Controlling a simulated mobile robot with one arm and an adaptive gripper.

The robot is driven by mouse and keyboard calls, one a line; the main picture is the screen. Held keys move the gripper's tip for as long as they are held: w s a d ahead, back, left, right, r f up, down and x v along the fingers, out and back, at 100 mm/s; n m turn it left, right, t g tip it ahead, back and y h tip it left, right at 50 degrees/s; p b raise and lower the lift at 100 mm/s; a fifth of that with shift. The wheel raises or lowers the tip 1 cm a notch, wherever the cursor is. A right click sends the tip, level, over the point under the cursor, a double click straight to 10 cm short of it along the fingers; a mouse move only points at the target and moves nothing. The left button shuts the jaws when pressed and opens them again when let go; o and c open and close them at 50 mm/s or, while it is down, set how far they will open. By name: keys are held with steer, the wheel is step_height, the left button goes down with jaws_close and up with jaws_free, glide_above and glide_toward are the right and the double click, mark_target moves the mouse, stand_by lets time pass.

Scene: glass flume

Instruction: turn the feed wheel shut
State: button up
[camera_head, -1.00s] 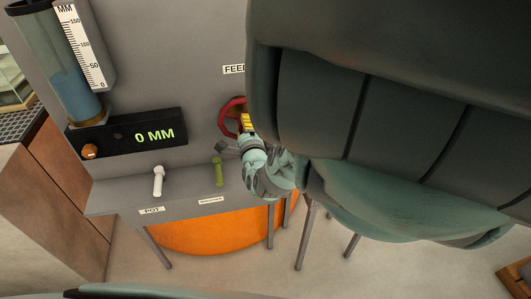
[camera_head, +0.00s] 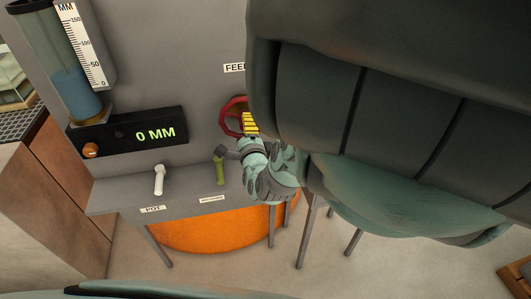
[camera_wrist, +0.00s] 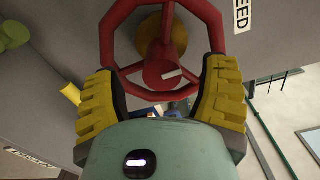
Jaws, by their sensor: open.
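The red feed wheel (camera_head: 233,116) is on the grey panel under the FEED label (camera_head: 234,68), partly hidden behind my arm in the head view. In the wrist view the wheel (camera_wrist: 160,65) fills the upper middle, with a red hub bearing a white mark and a yellow shaft behind it. My gripper (camera_wrist: 160,95) is open, its yellow ridged fingers on either side of the wheel's lower part. I cannot tell whether they touch the rim. In the head view my gripper (camera_head: 250,123) is beside the wheel's right side, partly hidden by the arm.
A display (camera_head: 128,137) reads 0 MM. Blue liquid stands in a clear cylinder (camera_head: 62,60) beside a scale. A white handle (camera_head: 159,180) and a green handle (camera_head: 219,170) stand on the grey shelf below the panel. An orange round surface (camera_head: 215,232) lies underneath.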

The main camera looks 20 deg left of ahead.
steer(key=shift+d+v, duration=0.2)
steer(key=shift+v, duration=2.55)
steer(key=shift+w, duration=0.2)
